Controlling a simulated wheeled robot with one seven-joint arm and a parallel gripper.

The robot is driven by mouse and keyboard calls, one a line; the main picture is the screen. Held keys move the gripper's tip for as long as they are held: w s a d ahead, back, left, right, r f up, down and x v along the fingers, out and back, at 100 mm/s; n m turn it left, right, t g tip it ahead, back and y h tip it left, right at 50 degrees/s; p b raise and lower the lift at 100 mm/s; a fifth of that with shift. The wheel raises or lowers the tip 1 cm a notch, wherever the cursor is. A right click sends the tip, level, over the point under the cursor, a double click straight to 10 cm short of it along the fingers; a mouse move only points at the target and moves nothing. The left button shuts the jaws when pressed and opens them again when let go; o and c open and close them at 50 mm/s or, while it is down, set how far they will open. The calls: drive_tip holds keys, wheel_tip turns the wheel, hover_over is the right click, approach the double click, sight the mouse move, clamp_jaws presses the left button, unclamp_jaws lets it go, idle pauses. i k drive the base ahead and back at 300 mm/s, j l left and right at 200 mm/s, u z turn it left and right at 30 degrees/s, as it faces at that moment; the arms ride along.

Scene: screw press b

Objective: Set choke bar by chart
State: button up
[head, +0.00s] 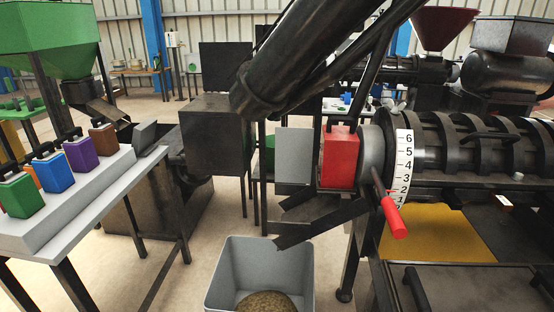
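The choke bar (390,208) is a dark rod with a red grip at the end of the press barrel (475,150). It slants down and to the right. Beside it a curved white scale (405,160) carries the numbers 6 at the top down to 1. The bar crosses near the low end, around 1 to 2; the exact mark is too small to tell. A red block (340,158) with a dark handle stands just left of the barrel's end. I see no readable chart. My gripper is not in view.
A bench (95,205) at left holds green, orange, blue, purple and brown blocks with handles. A grey bin (222,285) with brownish material stands on the floor below the press. A large dark cylinder (310,50) crosses the upper middle. Open floor lies between bench and bin.

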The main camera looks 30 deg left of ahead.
sight(372, 160)
drive_tip(key=u, duration=0.75)
drive_tip(key=i+j+u, duration=0.1)
drive_tip(key=u, duration=0.4)
drive_tip(key=i+j+u, duration=0.1)
drive_tip(key=u, duration=0.4)
drive_tip(key=i+j+u, duration=0.1)
drive_tip(key=u, duration=0.35)
drive_tip(key=i+u, duration=0.1)
drive_tip(key=u, duration=0.4)
